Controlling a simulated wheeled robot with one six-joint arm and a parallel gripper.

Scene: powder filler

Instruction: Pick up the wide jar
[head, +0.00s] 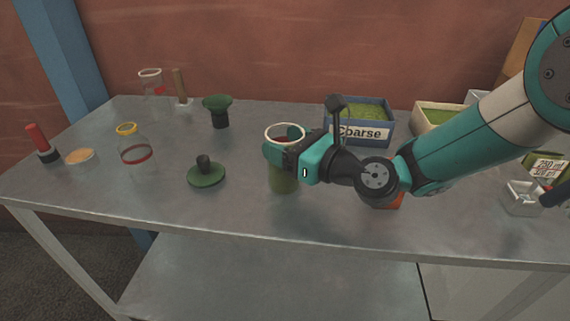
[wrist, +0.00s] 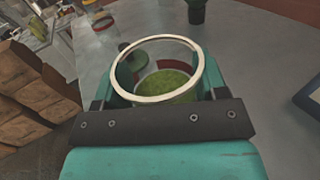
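The wide jar (head: 284,183) is clear, with a pale rim and green powder in it. It stands upright in front of the middle of the table, and I cannot tell if its base touches the top. My gripper (head: 283,152) comes from the right, with a teal finger on each side of the jar below its rim. In the wrist view the jar's rim (wrist: 123,60) fills the space between the fingers, which appear to press on the glass. The green powder (wrist: 168,88) shows through the mouth. The jar's middle is partly hidden by a finger.
A dark green knobbed lid (head: 206,176) lies left of the jar. A yellow-rimmed jar (head: 136,152) stands farther left, and a green funnel (head: 218,110) stands behind. A blue bin marked Coarse (head: 360,130) stands behind my wrist. The front strip of table is clear.

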